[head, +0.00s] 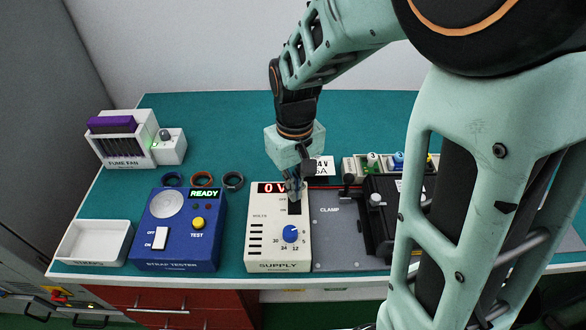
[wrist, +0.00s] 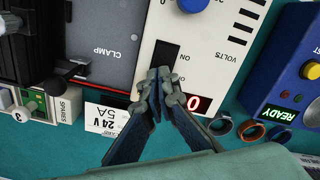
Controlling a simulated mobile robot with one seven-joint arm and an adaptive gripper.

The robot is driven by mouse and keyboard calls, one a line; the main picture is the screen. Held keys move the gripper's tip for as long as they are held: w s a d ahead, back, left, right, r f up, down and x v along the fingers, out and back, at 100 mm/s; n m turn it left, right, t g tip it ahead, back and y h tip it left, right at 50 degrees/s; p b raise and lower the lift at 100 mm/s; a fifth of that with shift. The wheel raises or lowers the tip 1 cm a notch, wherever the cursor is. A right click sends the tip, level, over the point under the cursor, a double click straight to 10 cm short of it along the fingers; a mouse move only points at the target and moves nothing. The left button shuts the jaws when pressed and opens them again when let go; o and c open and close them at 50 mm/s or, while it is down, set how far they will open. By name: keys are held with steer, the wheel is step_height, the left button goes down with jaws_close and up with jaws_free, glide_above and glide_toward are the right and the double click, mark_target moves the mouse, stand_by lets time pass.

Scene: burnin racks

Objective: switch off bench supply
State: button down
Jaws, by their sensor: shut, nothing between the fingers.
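The bench supply (head: 262,228) is a cream box marked SUPPLY on the bench. Its red display (head: 270,188) reads 0 V in the head view, and a 0 shows on it in the wrist view (wrist: 198,104). A black rocker switch (wrist: 166,55) with ON and OFF labels sits beside the display. The blue knob (head: 290,233) is below it. My gripper (head: 293,198) is shut and empty, with its tips at the display end of the switch. In the wrist view its fingertips (wrist: 160,74) overlap that end. I cannot tell whether they touch it.
The blue strap tester (head: 180,250) with a READY display stands left of the supply; the grey clamp plate (head: 335,240) adjoins on the right. A white tray (head: 70,241), fume fan (head: 118,150) and several rings (head: 233,180) are left. The back bench is clear.

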steer(key=shift+f, duration=0.2)
steer(key=shift+r, duration=0.15)
step_height(320, 180, up, 7)
steer(key=p, duration=0.5)
steer(key=shift+p, duration=0.3)
